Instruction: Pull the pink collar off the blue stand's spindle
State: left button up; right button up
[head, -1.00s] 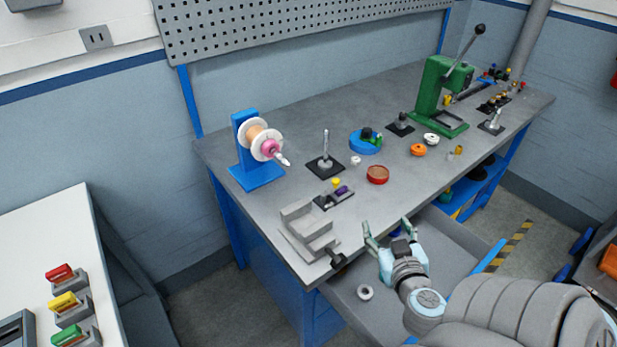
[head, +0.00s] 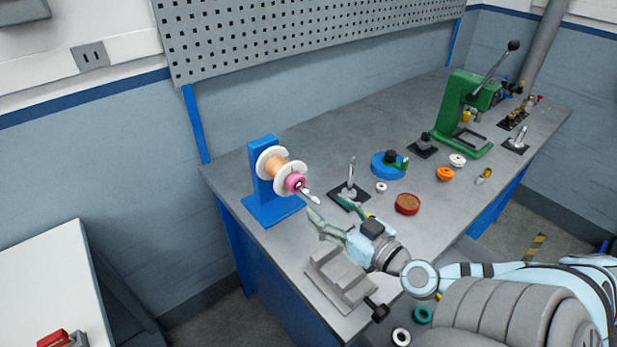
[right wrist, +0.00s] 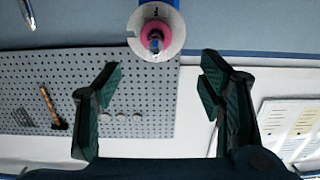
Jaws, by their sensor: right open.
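The blue stand (head: 262,172) stands at the left end of the workbench and carries a white-flanged spool (head: 274,163) with copper-orange winding on its spindle. The pink collar (head: 296,183) sits on the spindle in front of the spool's outer flange. The spindle tip (head: 312,197) sticks out past it towards the lower right. My right gripper (head: 328,217) is open and empty, just in front of and below the spindle tip. In the right wrist view, the pink collar (right wrist: 156,33) lies at the top, beyond the open fingers (right wrist: 158,85). My left gripper is not in view.
A grey vise (head: 340,280) lies below my right gripper at the bench's front edge. A black-based post (head: 350,185) stands close to its right. A blue round part (head: 388,165), a red dish (head: 407,204) and a green press (head: 465,115) are further right. The bench behind the stand is clear.

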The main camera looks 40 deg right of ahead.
aim_at(307, 190)
jog(key=w, duration=0.7)
jog(key=w+d, duration=0.1)
jog(key=w, duration=0.3)
jog(key=shift+w+f, duration=0.1)
jog(key=shift+f, duration=0.3)
jog(key=shift+w+a, duration=0.1)
jog(key=shift+s, duration=0.25)
jog(key=shift+c, duration=0.3)
jog(key=shift+w, duration=0.1)
jog(key=c, duration=1.1)
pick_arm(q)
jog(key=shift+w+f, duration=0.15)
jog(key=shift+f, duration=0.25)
pick_arm(e)
jog(key=shift+f, duration=0.1)
jog(key=shift+c, duration=0.2)
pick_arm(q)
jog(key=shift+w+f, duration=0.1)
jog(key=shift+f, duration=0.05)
pick_arm(e)
jog(key=shift+f, duration=0.1)
jog(key=shift+s+r+b, duration=0.2)
jog(key=shift+s+b, duration=0.15)
jog(key=shift+s, duration=0.55)
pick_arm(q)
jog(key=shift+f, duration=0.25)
pick_arm(e)
jog(key=shift+s, duration=0.25)
